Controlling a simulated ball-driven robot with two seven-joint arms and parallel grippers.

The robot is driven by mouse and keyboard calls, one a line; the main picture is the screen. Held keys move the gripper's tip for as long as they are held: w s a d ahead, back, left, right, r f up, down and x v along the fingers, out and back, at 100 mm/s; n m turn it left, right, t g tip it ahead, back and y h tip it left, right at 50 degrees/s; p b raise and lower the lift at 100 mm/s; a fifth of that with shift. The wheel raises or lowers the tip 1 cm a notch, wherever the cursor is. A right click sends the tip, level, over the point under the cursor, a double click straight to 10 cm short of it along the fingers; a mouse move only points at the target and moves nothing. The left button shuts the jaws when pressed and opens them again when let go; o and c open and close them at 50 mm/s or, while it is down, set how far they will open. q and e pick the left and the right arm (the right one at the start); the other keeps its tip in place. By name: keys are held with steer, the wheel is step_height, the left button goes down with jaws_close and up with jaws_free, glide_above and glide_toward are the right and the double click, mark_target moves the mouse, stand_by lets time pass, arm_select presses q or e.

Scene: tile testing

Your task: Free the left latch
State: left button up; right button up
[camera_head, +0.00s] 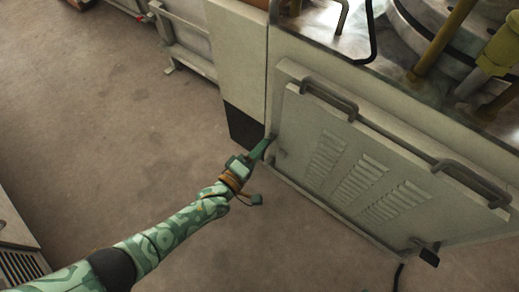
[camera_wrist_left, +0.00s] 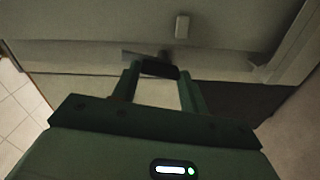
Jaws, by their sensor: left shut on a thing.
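The louvred panel (camera_head: 340,165) is set in the front of the pale machine. My left gripper (camera_head: 268,145) is at the panel's lower left corner and hides most of the left latch there. In the left wrist view, the dark left latch (camera_wrist_left: 158,69) sits between the fingertips of my left gripper (camera_wrist_left: 160,76), which is shut on it. The right latch (camera_head: 428,256), with a black grip, is at the panel's lower right and nothing touches it. My right gripper is not in view.
Two bar handles, a left one (camera_head: 328,98) and a right one (camera_head: 472,180), stick out along the panel's upper edge. Metal equipment with yellow pipes (camera_head: 442,38) stands on top of the machine. The brown floor (camera_head: 120,110) around my left arm is clear.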

arm_select(q)
steer(key=shift+a+f+n, duration=0.1)
steer(key=shift+f+n, duration=0.05)
steer(key=shift+n, duration=0.75)
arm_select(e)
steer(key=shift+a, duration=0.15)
arm_select(q)
steer(key=o, duration=1)
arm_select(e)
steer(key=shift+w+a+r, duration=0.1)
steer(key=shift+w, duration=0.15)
arm_select(q)
steer(key=p+v, duration=0.5)
steer(key=v, duration=1.1)
steer(key=shift+s+a, duration=0.1)
steer(key=shift+s, duration=0.05)
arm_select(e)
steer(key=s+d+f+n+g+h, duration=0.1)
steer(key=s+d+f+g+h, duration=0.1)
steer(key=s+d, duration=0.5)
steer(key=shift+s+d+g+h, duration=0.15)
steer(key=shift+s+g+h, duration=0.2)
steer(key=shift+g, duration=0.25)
